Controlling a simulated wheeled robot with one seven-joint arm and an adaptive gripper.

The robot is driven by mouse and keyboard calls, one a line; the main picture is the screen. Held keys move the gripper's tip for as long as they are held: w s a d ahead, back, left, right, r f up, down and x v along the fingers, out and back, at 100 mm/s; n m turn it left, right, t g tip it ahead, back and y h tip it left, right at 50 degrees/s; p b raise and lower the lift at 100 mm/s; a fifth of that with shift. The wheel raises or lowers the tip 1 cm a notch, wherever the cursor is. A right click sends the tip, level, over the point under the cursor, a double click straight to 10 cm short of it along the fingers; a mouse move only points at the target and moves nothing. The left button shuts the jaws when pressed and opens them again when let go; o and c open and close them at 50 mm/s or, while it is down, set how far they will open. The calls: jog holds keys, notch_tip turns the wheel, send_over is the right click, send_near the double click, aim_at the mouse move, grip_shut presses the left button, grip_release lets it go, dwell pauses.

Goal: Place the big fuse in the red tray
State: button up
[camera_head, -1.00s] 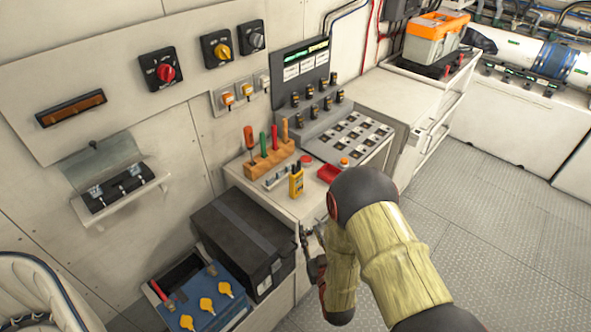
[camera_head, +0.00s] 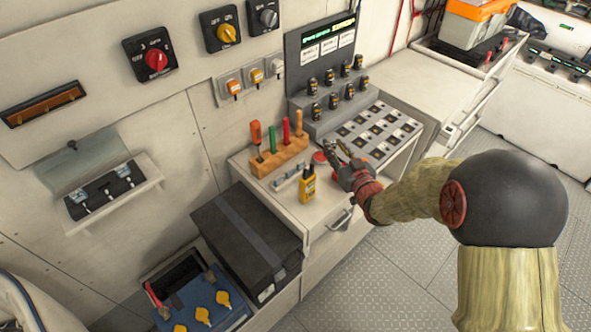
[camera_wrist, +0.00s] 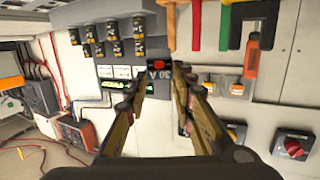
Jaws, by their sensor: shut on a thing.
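The block sits between the fingertips.
A wooden rack (camera_head: 280,157) with several upright tools stands left of the gripper. A yellow meter (camera_head: 307,185) is at the counter's front. A switch panel (camera_head: 375,130) lies to the right. A dark box (camera_head: 245,235) and a blue battery (camera_head: 205,305) stand lower left.

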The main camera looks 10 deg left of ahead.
jog(key=f+b, duration=0.1)
jog(key=f, duration=0.4)
jog(key=f+b, duration=0.2)
jog(key=f, duration=0.4)
jog(key=a+f+b, duration=0.1)
jog(key=f, duration=0.4)
jog(key=shift+w+f, duration=0.2)
jog(key=shift+f, duration=0.15)
jog(key=shift+f+b, duration=0.15)
jog(key=shift+b, duration=0.15)
jog(key=o, duration=0.5)
